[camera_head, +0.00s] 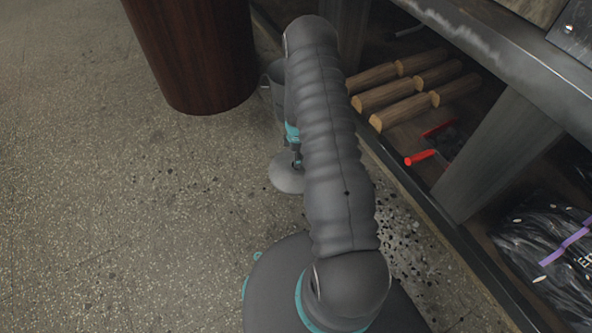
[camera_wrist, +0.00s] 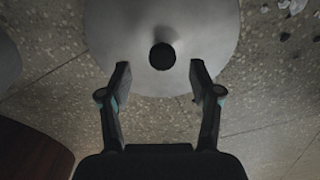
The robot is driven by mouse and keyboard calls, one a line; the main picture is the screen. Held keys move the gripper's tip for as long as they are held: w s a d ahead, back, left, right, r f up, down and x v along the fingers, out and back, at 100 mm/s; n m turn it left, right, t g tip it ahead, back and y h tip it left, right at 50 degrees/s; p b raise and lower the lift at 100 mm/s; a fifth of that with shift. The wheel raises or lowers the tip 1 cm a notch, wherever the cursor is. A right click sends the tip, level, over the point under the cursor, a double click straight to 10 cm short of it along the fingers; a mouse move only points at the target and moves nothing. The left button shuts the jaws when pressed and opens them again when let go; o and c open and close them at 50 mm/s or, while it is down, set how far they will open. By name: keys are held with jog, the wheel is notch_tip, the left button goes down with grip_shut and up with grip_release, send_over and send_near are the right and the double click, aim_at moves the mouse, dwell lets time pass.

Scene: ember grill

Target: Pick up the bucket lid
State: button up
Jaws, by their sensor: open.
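The bucket lid is a round pale grey disc with a dark knob at its middle. In the head view the lid (camera_head: 287,176) lies on the floor, partly hidden by my arm. In the wrist view the lid (camera_wrist: 203,30) fills the top middle, and its dark knob (camera_wrist: 162,56) shows clearly. My gripper (camera_wrist: 160,76) is open, with a finger on each side of the knob's line and the fingertips over the lid's near edge. No contact shows. In the head view my gripper (camera_head: 296,160) is mostly hidden behind my arm, just above the lid.
A grey bucket (camera_head: 272,90) stands behind the lid, partly hidden by my arm. A dark red-brown round column (camera_head: 195,50) stands at the upper left. A low shelf with wooden logs (camera_head: 385,98), a red-handled tool (camera_head: 420,157) and a black bag (camera_head: 548,245) borders the right. The left floor is clear.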

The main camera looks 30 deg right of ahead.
aim_at(283, 175)
jog(key=f, duration=0.5)
jog(key=shift+s+a+f, duration=0.1)
jog(key=shift+a, duration=0.1)
grip_shut()
